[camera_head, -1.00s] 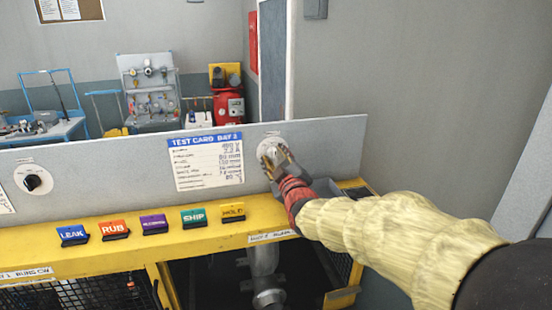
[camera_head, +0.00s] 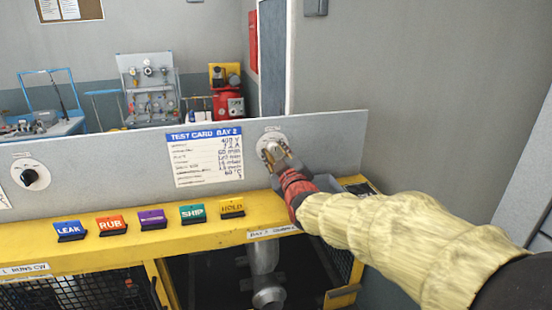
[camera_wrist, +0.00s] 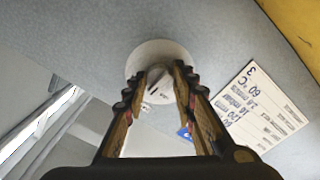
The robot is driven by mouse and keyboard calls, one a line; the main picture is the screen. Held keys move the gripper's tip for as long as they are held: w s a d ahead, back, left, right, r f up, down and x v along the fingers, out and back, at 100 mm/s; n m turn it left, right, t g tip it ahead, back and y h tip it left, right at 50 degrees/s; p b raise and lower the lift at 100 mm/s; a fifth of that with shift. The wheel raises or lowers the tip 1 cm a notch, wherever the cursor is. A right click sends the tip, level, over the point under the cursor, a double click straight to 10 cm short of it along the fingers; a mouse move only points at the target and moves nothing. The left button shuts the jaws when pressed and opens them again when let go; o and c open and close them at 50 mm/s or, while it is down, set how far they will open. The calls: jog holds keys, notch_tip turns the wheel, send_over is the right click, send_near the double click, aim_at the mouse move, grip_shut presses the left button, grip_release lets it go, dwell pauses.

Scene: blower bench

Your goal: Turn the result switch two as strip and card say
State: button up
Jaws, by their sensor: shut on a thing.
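My gripper (camera_head: 276,156) is at the right-hand round switch (camera_head: 266,140) on the grey upright panel, to the right of the test card. In the wrist view the two fingers (camera_wrist: 160,92) close around the knob (camera_wrist: 157,84) in the middle of the white dial (camera_wrist: 150,55). A dark pointer line shows on the knob. The test card (camera_head: 205,158), headed "TEST CARD BAY 2", is white with a blue top and handwritten values; it also shows in the wrist view (camera_wrist: 262,107). A second switch (camera_head: 30,175) with a black knob is at the left of the panel. The fingers hide part of the right-hand dial.
Tags LEAK (camera_head: 69,230), RUB (camera_head: 111,225), a purple one (camera_head: 152,219), SHIP (camera_head: 193,214) and HOLD (camera_head: 231,207) stand along the yellow bench ledge (camera_head: 180,237). A label strip (camera_head: 274,232) is on its front edge. A grey wall rises at the right.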

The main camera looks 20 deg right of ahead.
jog(key=m+b, duration=0.1)
jog(key=b, duration=0.1)
jog(key=m+b, duration=0.2)
jog(key=shift+f, duration=0.3)
jog(key=m+b, duration=0.4)
jog(key=shift+r+m+b, duration=0.15)
jog(key=shift+m+b, duration=0.15)
jog(key=shift+b, duration=0.1)
jog(key=shift+r, duration=0.1)
jog(key=o, duration=1.2)
jog(key=shift+c, duration=0.2)
jog(key=s, duration=1.2)
